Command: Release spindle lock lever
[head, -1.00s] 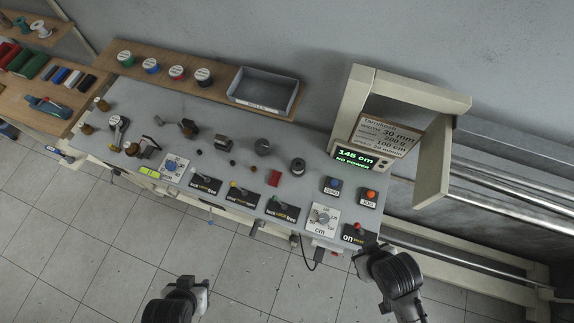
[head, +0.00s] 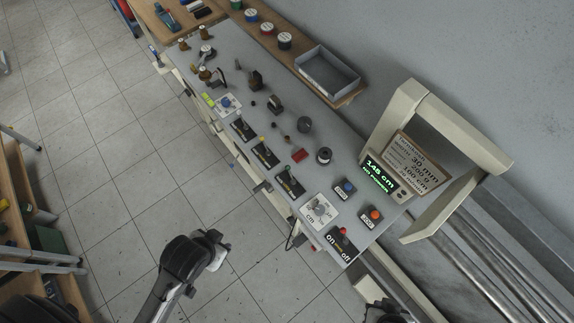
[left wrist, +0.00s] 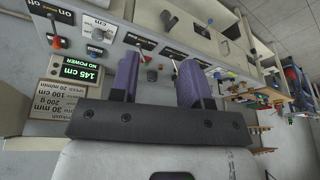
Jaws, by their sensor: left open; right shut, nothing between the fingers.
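The control panel (head: 222,62) carries three lever switches on black plates: one at the far side (head: 240,128), a middle one (head: 264,153) and a near one (head: 289,183). Their small labels are hard to read, so I cannot tell which is the spindle lock lever. The nearest of these plates also shows in the left wrist view (left wrist: 140,41). My left gripper (left wrist: 150,78) is open, its two purple fingers apart with nothing between them and the panel behind. My right gripper (head: 388,312) is shut, partly cut off at the bottom edge, clear of the levers.
An on/off switch (head: 342,246) with a red lever sits at the near end, by a cm dial (head: 319,208) and two push buttons. The display (head: 379,174) reads 145 cm, NO POWER. A beige frame (head: 455,125) stands beside it.

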